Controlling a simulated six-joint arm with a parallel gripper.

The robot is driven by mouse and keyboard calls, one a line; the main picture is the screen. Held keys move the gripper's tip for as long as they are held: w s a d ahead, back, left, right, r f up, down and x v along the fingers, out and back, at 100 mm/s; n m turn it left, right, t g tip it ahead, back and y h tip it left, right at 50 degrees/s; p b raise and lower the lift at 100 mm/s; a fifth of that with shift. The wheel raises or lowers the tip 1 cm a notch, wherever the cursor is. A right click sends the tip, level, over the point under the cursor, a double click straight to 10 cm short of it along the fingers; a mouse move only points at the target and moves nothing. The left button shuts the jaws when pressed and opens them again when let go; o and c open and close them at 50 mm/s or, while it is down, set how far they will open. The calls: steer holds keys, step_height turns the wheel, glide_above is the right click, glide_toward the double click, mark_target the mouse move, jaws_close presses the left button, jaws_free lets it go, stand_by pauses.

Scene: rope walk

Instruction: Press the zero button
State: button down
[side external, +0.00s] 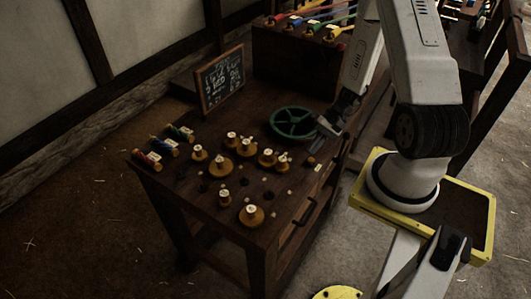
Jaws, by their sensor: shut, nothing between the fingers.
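The wooden work table (228,253) stands in the middle of the side external view. I cannot read any marking that names the zero button. A small orange knob (311,161) beside a small pale label (318,167) sits near the table's right edge; I cannot tell whether it is the button. The picture is too small to tell whether the fingertips touch anything.
A green spoked wheel (292,123) lies left of my gripper. Several brass weights with pale tags, such as one at the front (252,215), stand on the table. Thread spools (148,159) lie at the left corner. A chalkboard (221,78) stands behind.

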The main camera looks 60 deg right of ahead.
steer(key=shift+f, duration=0.55)
steer(key=shift+f, duration=0.95)
stand_by(2.8)
steer(key=shift+r, duration=0.95)
steer(key=shift+r, duration=0.1)
steer(key=shift+r, duration=2.4)
